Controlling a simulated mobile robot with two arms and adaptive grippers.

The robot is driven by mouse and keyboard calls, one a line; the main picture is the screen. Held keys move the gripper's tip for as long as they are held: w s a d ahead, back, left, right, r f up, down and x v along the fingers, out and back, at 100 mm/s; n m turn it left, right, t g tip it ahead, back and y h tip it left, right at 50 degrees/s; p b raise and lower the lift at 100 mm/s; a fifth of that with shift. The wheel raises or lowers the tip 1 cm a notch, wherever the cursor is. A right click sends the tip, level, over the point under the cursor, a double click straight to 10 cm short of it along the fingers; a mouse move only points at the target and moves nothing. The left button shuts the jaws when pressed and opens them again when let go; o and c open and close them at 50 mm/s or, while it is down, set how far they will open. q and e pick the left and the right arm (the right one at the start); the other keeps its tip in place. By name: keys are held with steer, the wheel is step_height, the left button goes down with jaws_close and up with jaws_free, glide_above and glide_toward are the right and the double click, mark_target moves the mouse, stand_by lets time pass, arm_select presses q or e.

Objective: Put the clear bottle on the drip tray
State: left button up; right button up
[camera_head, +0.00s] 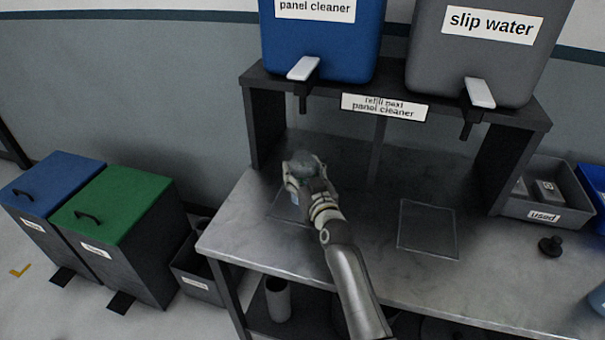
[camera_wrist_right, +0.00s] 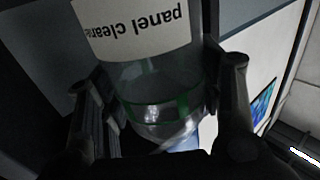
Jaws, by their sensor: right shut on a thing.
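My right gripper (camera_head: 304,179) is shut on the clear bottle (camera_head: 305,161) above the left part of the metal bench. In the right wrist view the bottle (camera_wrist_right: 150,82) sits between the two fingers, with a white "panel cleaner" label upside down in the picture. One flat, square drip tray (camera_head: 281,207) lies below the blue container's tap, partly hidden by the gripper and bottle. Another drip tray (camera_head: 427,229) lies bare to the right. I cannot tell whether the bottle touches the left tray. My left gripper is not in view.
A dark shelf (camera_head: 262,82) carries a blue panel cleaner container (camera_head: 322,45) and a grey slip water container (camera_head: 486,60), with taps overhanging the bench. A grey "used" bin (camera_head: 546,217) and a black knob-like object (camera_head: 550,246) are at right. Lidded bins (camera_head: 118,205) stand left.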

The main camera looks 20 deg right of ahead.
steer(key=shift+f, duration=0.2)
steer(key=o, duration=1.1)
steer(key=shift+s+r, duration=0.1)
steer(key=shift+r, duration=0.1)
steer(key=s, duration=1.2)
steer(key=shift+d, duration=0.15)
steer(key=shift+w, duration=0.1)
